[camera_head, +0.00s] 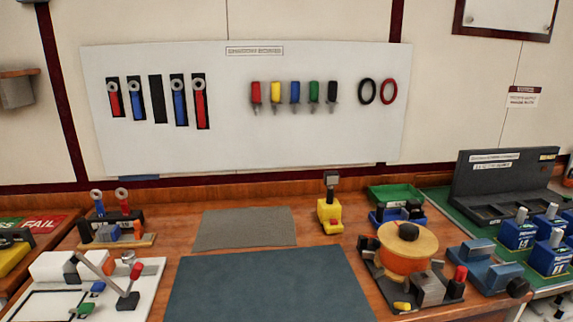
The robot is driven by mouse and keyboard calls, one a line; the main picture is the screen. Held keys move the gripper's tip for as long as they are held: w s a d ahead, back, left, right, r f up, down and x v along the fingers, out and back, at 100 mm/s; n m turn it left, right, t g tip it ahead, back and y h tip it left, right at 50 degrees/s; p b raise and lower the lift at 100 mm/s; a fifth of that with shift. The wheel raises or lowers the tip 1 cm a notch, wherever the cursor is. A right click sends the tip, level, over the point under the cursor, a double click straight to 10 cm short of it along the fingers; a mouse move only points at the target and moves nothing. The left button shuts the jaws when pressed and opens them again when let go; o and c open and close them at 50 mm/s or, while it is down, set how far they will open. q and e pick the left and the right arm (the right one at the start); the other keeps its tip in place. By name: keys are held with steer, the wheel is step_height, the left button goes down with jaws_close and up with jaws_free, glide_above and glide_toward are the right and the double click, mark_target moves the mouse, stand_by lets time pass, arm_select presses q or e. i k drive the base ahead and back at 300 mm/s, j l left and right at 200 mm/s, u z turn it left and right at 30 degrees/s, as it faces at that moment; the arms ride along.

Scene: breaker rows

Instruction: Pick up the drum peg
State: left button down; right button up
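An orange drum (405,260) with a wide tan top stands on a dark base at the right of the workbench. A dark round knob or peg (408,231) sits upright on the middle of its top. A small yellow peg-like piece (402,306) lies at the front edge of the drum's base. I cannot tell for sure which of these is the drum peg. Neither of my grippers is in view.
A dark mat (270,285) and a grey mat (246,228) lie bare at the middle. A yellow device (330,215) stands left of the drum. A green tray (396,194) is behind it. A white fixture (140,280) is at left.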

mark_target(461, 273)
steer(key=z, duration=1.25)
